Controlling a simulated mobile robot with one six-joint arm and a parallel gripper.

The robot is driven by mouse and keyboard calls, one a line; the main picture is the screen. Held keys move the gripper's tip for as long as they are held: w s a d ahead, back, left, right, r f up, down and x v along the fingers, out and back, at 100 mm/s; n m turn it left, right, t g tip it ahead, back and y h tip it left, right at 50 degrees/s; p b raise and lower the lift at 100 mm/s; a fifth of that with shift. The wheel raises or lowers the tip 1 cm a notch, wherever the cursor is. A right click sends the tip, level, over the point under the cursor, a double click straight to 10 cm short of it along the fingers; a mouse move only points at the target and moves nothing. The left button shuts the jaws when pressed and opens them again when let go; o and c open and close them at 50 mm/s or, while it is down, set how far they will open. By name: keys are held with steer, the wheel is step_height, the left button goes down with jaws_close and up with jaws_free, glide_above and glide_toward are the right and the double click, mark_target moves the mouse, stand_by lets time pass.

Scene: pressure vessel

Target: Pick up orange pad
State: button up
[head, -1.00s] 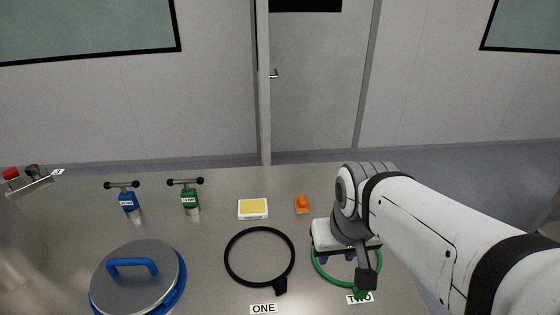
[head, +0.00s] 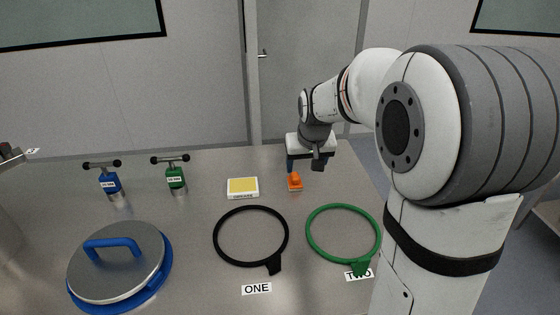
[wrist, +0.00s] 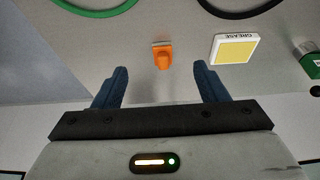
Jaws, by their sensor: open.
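The orange pad (head: 295,181) is a small orange block with a raised grip, lying on the grey table towards its back edge. In the wrist view the orange pad (wrist: 162,55) shows between and beyond the two blue fingers, closer to the top of the picture. My gripper (head: 305,163) is just above and behind the pad in the head view, its fingers partly hidden by its own body. In the wrist view my gripper (wrist: 162,82) is open, with nothing between its fingertips.
A white box with a yellow top (head: 243,187) lies left of the pad. A black ring (head: 217,250) and a green ring (head: 309,232) lie in front. Blue (head: 110,184) and green (head: 176,178) valves and a round lid (head: 150,258) stand further left.

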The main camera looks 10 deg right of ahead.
mark_target(295, 176)
steer(key=w+f+b, duration=0.1)
steer(key=w+f, duration=0.4)
steer(key=w+f+b, duration=0.1)
steer(key=w+f, duration=0.4)
steer(key=w, duration=0.1)
steer(key=shift+w+f, duration=0.15)
steer(key=shift+w, duration=0.05)
steer(key=x, duration=0.5)
steer(key=shift+f, duration=0.45)
steer(key=shift+t, duration=0.3)
steer(key=shift+s, duration=0.1)
steer(key=shift+c, duration=0.4)
steer(key=c, duration=1)
steer(key=shift+r, duration=0.1)
step_height(295, 176, up, 10)
steer(key=o, duration=0.5)
steer(key=c, duration=0.4)
